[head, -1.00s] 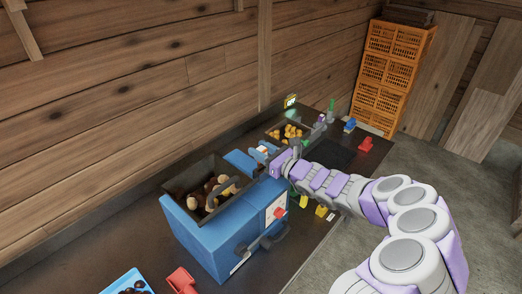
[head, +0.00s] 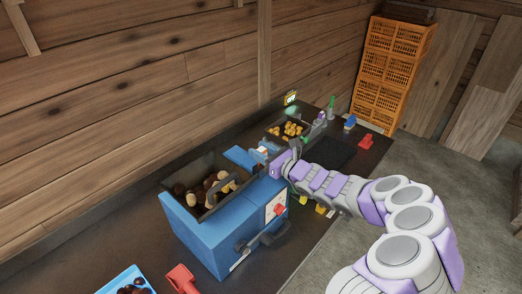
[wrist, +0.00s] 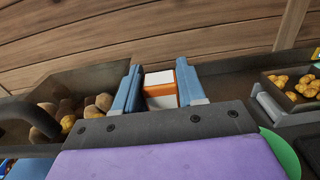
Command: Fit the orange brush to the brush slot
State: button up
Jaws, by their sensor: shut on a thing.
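My gripper (head: 262,150) is beside the back right of the blue machine (head: 215,240), near its raised blue flap (head: 239,158). In the wrist view its two blue fingers (wrist: 160,85) are shut on an orange and white piece, which looks like the orange brush (wrist: 160,90). The brush stands between the fingers, its lower end hidden by my gripper's dark plate. In the head view the brush is too small to make out clearly. I cannot pick out the brush slot in either view.
The machine's dark hopper (head: 178,176) holds brown and pale chestnuts, with a dark curved handle over it. A crate of yellowish nuts (head: 288,131) stands behind my gripper. A red scoop (head: 182,279) and blue tray (head: 107,286) lie in front. Orange crates (head: 391,75) are stacked at back right.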

jog(key=shift+f+b, duration=0.75)
jog(key=shift+f, duration=0.8)
jog(key=o, duration=1.2)
jog(key=shift+c, duration=0.2)
jog(key=p+v, duration=0.3)
jog(key=v, duration=1.4)
jog(key=shift+d, duration=0.25)
jog(key=shift+s+a, duration=0.1)
jog(key=shift+s, duration=0.05)
